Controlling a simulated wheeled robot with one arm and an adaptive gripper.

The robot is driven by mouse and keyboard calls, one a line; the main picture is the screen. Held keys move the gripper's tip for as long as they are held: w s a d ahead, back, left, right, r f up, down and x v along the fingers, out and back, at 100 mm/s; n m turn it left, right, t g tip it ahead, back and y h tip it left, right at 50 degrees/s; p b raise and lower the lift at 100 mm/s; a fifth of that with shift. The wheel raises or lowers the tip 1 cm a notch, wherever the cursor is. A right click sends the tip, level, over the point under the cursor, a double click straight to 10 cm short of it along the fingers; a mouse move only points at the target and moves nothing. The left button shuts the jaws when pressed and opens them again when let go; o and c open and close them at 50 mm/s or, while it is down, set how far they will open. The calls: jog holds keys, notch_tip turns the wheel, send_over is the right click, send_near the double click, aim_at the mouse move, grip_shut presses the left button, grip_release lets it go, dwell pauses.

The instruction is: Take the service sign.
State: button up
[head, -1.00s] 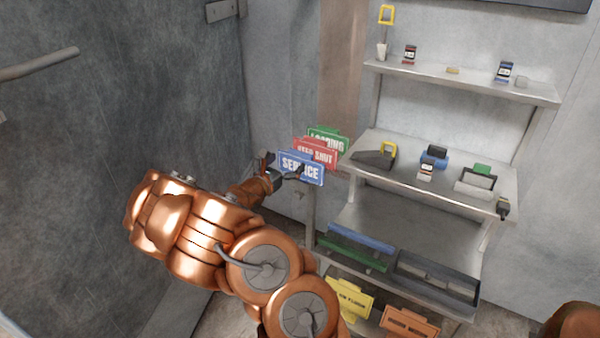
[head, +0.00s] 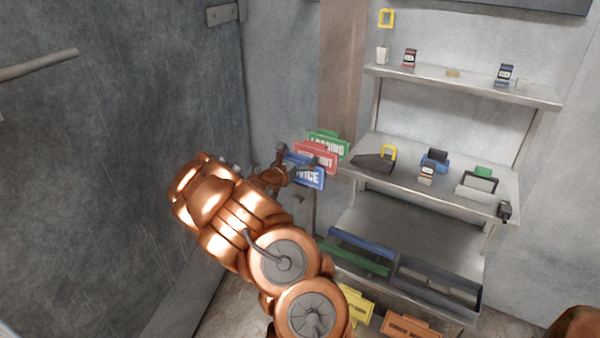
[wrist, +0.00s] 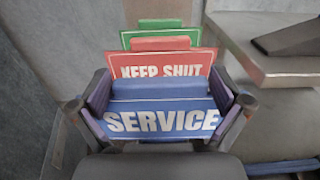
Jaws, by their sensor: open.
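The blue service sign (wrist: 160,122) stands in front in the wrist view, its white lettering facing me. In the head view the service sign (head: 312,177) is partly hidden by my gripper (head: 290,165). My gripper, seen in the wrist view (wrist: 160,108), is open, with one finger at each side end of the sign. I cannot tell whether the fingers touch it. The red keep shut sign (wrist: 165,68) is right behind it. The green loading sign (head: 330,143) is behind the red one.
A metal shelf unit (head: 460,88) stands to the right, holding small tagged items and padlock-like pieces. Its middle shelf edge (wrist: 270,72) is close to the right of the signs. Yellow (head: 357,306) and orange (head: 410,328) signs are low down. A grey wall (head: 110,150) is at left.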

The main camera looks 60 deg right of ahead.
jog(key=c, duration=1.1)
jog(key=shift+r, duration=0.1)
